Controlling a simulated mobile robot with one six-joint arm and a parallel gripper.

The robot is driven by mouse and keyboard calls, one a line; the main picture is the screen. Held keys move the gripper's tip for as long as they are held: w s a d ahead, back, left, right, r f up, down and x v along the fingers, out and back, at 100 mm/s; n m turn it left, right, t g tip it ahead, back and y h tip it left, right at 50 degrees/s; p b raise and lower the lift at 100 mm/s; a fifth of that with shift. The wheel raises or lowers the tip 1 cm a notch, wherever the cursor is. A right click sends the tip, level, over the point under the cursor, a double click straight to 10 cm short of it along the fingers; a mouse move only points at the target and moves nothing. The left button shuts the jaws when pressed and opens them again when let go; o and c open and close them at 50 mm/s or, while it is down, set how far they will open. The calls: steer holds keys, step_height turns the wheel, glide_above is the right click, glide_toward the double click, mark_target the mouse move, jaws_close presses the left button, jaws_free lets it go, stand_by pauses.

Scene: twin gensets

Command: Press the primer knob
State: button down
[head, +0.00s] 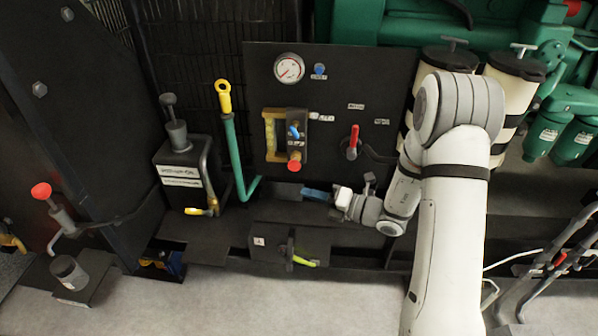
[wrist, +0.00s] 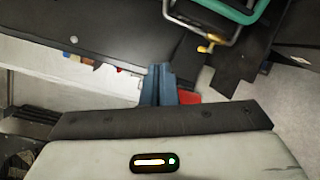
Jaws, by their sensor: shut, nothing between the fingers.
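No label that I can read names the primer knob. One candidate is the black plunger knob (head: 169,100) on top of a black box (head: 180,175) at the left of the head view. Another is the red round knob (head: 294,166) low on the dark upright panel (head: 258,85). My gripper (head: 304,191) has blue fingers and is shut and empty. In the head view it appears below and slightly right of the red knob, apart from it. In the wrist view the blue fingers (wrist: 158,84) lie together, with a red patch (wrist: 189,97) beside them that I cannot identify.
A green lever with a yellow eye (head: 223,97) rises between the box and the panel. The panel carries a gauge (head: 289,68), a blue knob (head: 320,70) and a red lever (head: 353,140). A red-topped lever (head: 41,191) stands far left. The floor in front is clear.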

steer(key=s+d+r+n+g+h, duration=0.1)
steer(key=s+r+n+g+h, duration=0.25)
steer(key=s+n, duration=0.55)
steer(key=s+r+n+g+h, duration=0.3)
steer(key=s+r+n+g, duration=0.15)
steer(key=s+n, duration=0.45)
steer(key=s+d+r+n+t+h, duration=0.1)
steer(key=s+d+n+t+h, duration=0.1)
steer(key=d+n+h, duration=0.3)
steer(key=s+d+r+n+t+h, duration=0.1)
steer(key=s+d+r+n+h, duration=0.1)
steer(key=d+n+h, duration=0.3)
steer(key=s+d+n, duration=0.1)
steer(key=d+n, duration=0.3)
steer(key=n, duration=0.3)
steer(key=shift+d+r+t, duration=0.3)
steer(key=shift+d+t, duration=0.05)
steer(key=shift+t, duration=0.05)
